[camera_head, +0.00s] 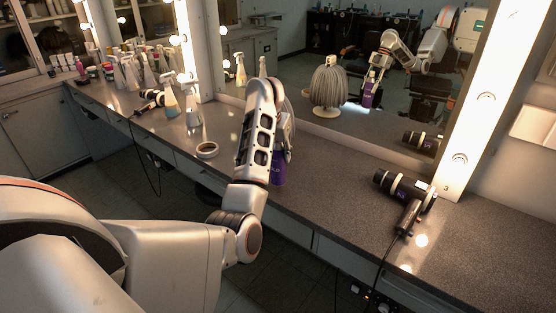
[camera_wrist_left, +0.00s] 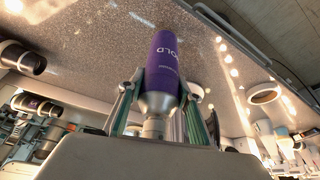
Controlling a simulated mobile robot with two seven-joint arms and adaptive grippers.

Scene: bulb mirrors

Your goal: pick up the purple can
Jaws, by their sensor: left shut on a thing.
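The purple can (camera_head: 278,170) is at the counter beside the mirror, partly hidden behind my left arm. In the left wrist view the can (camera_wrist_left: 165,62) shows purple with white lettering and a silver shoulder towards the camera. My left gripper (camera_wrist_left: 160,100) is shut on it, with a finger on each side near the shoulder. In the head view the left gripper (camera_head: 286,130) is mostly hidden behind my wrist. I cannot tell whether the can touches the counter (camera_head: 335,190). My right gripper is in neither view.
A black hair dryer (camera_head: 405,189) lies on the counter to the right. The counter between can and dryer is clear.

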